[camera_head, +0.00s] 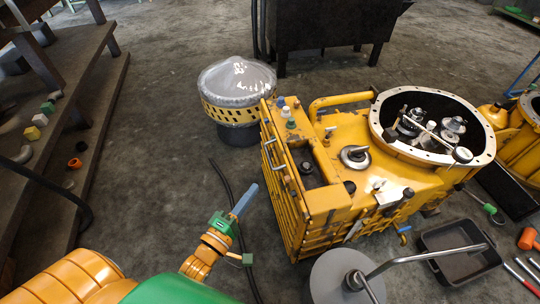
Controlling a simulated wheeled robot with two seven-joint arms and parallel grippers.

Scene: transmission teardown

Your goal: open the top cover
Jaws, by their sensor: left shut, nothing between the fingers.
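The yellow transmission housing (350,185) stands right of centre. Its large round flanged opening (387,128) faces up, with metal gears and shafts visible inside. I cannot tell for certain which part is the top cover; a round grey fitting (355,156) sits on the housing's upper face, left of the opening. My left gripper (251,190) has blue fingers and is shut and empty. In the picture it is left of the housing's ribbed side, apart from it. My right gripper is not in view.
A grey dome with a yellow perforated band (237,85) stands behind on the floor. A grey disc (330,277) with a bent metal bar is at the bottom. A black tray (437,241) and an orange mallet (528,239) lie right. Dark steps (85,105) line the left; floor between is mostly clear.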

